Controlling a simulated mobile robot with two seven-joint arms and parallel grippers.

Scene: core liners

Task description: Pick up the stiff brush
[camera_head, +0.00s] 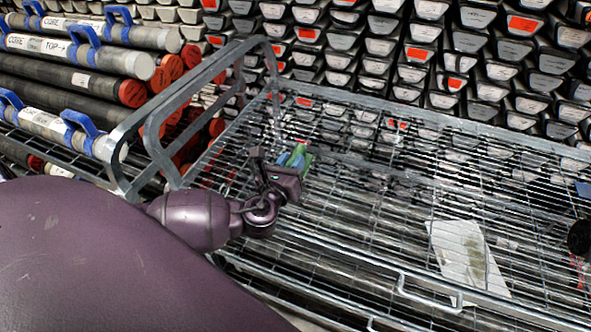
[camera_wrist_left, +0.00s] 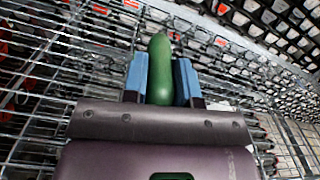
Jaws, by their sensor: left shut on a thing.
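My left gripper (camera_head: 291,162) is over the wire shelf of the cart. Its blue fingers are shut on a smooth green rounded handle, which looks like the stiff brush (camera_head: 306,160). In the left wrist view, the left gripper (camera_wrist_left: 161,80) has one finger on each side of the green stiff brush (camera_wrist_left: 160,68), whose rounded end points away from the wrist. No bristles can be made out. Whether the brush touches the wire is unclear. My right gripper is not in view.
The wire shelf (camera_head: 375,215) has a raised metal frame (camera_head: 195,85) at its left end. A pale stained sheet (camera_head: 467,260) and a dark round thing (camera_head: 580,238) are at the right. Core tubes (camera_head: 75,80) lie at the left; stacked trays (camera_head: 420,60) fill the back.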

